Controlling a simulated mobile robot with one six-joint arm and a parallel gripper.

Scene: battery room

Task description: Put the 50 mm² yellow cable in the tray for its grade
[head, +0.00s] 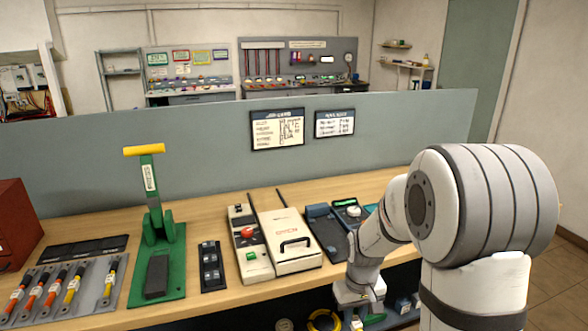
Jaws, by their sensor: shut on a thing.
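Several short cables with metal lugs lie side by side on a grey board (92,302) at the left end of the bench. One of them is a yellow cable (73,286); its size marking is too small to read. A yellow coil (324,320) shows below the bench, cut by the bottom edge of the picture. I cannot tell which yellow thing is the 50 mm² cable. My arm reaches down past the bench's front edge, right of centre. I cannot make out a grade tray for certain.
On the wooden bench (214,299) stand a green press with a yellow handle (146,151), a black switch panel (211,265), a controller with a red button (248,245) and a white case (292,245). A grey partition (200,160) with two signs closes the back. Small boxes (403,305) sit below.

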